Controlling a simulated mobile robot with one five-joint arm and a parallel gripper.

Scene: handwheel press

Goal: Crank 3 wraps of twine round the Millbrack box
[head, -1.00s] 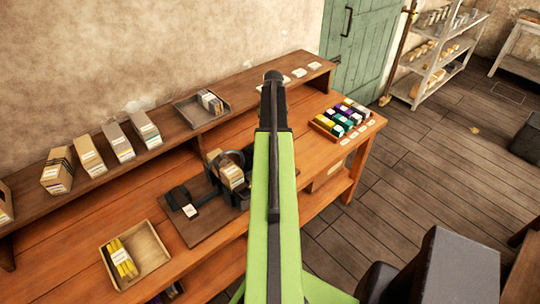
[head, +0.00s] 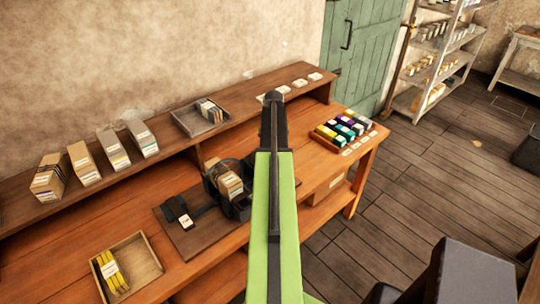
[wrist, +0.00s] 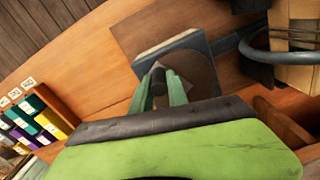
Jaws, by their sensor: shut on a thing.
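A tan box (head: 230,184) with a white label sits in a dark winding frame (head: 240,210) on the bench; the label is too small to read. My gripper (wrist: 163,90) is shut at a round dark brown disc (wrist: 190,76) with a grey rim, seemingly on the crank. The held part is mostly hidden by the fingers. In the head view my arm hides the gripper.
Several tan boxes stand on the back shelf, one dark-banded box (head: 47,180) at its left. A tray of yellow bundles (head: 142,262) sits front left. Coloured spools (head: 345,129) sit at the bench's right end.

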